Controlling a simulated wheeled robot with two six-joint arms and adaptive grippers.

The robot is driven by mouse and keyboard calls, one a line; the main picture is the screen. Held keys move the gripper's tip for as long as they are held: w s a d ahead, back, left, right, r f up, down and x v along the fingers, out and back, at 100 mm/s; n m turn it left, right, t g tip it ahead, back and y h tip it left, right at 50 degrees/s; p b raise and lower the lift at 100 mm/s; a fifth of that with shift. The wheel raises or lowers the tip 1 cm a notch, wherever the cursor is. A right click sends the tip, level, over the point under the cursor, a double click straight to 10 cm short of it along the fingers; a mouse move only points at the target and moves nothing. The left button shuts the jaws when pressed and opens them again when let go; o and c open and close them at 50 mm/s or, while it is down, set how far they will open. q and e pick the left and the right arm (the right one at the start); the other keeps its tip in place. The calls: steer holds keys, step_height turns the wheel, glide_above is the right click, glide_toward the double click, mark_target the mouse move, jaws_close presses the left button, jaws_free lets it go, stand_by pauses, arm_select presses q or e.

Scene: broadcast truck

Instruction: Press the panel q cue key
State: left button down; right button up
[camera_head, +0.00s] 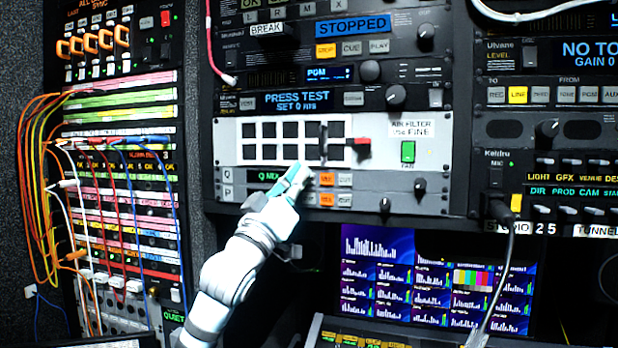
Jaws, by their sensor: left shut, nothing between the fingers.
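The grey rack panel (440,150) carries two rows marked Q and P. The Q row has a dark display with green text (268,176), an orange key (327,179) and a paler key (344,180) right of it. The paler key's lettering is small and looks like CUE. The P row has a similar key pair (335,200) just below. My left gripper (300,170) is shut and empty, its tip in front of the panel, left of the Q keys. It hides part of the Q and P displays. I cannot tell whether it touches the panel. My right gripper is out of view.
A white grid of black squares (290,156) with a red lever (362,141) sits above the Q row. Knobs (420,186) and a green fan switch (407,151) are to the right. Patch cables (40,170) hang at the left. A monitor (420,265) is below.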

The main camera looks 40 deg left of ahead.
arm_select(q)
steer(key=shift+w+a, duration=0.1)
steer(key=shift+w, duration=0.25)
stand_by(0.7)
steer(key=shift+s, duration=0.15)
steer(key=shift+s+d+f+b, duration=0.15)
steer(key=shift+s+d+b, duration=0.05)
steer(key=shift+s+b, duration=0.15)
steer(key=shift+s, duration=0.2)
steer(key=shift+d, duration=0.1)
steer(key=s+b, duration=0.1)
steer(key=s+d, duration=0.1)
steer(key=s, duration=0.1)
steer(key=s+b, duration=0.1)
steer(key=shift+s+d+b, duration=0.25)
steer(key=shift+s+b, duration=0.1)
